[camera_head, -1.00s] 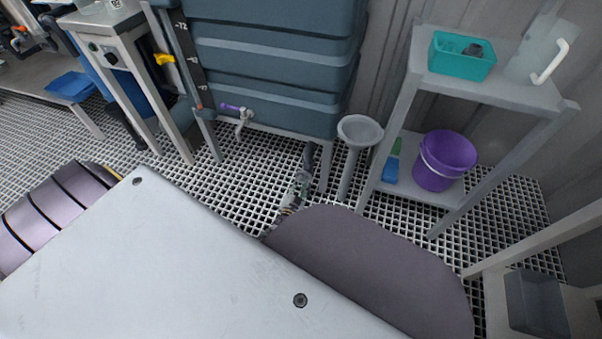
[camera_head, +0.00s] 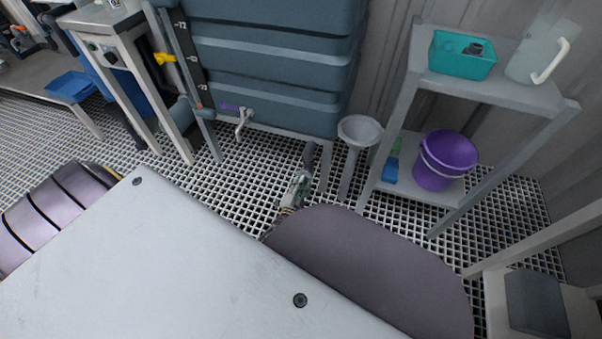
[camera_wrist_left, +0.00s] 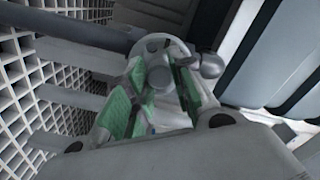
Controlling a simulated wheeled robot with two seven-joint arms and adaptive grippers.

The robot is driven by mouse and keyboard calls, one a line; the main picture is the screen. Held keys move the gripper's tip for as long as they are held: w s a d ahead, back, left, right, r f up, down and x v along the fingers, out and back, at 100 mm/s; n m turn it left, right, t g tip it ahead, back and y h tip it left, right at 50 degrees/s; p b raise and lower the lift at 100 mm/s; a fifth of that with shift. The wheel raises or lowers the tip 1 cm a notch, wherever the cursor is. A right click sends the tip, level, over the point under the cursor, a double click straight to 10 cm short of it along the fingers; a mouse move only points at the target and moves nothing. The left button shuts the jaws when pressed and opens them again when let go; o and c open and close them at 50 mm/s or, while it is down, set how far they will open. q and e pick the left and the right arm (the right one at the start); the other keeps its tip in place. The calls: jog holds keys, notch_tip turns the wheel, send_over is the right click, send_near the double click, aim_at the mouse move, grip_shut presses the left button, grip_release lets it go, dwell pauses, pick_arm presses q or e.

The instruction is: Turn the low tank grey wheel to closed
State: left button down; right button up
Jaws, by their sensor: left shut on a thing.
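The grey wheel (camera_wrist_left: 158,48) is a round hub with a side knob (camera_wrist_left: 212,65) in the left wrist view. My left gripper (camera_wrist_left: 157,85) has its green-padded fingers on either side of the wheel's near part and is shut on it. In the head view my left gripper (camera_head: 297,188) is small, low beside the blue-grey tank (camera_head: 270,70), at the foot of its frame. The wheel cannot be made out clearly there. My right gripper is not in view.
A white tap (camera_head: 243,122) with a purple handle is on the tank's lower front. A grey funnel stand (camera_head: 360,130) is just right of my gripper. A shelf with a teal bin (camera_head: 461,58) and purple bucket (camera_head: 445,160) stands at right. Open grating floor lies left.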

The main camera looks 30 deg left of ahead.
pick_arm(q)
jog(key=c, duration=1.2)
grip_release()
jog(key=shift+n, duration=0.4)
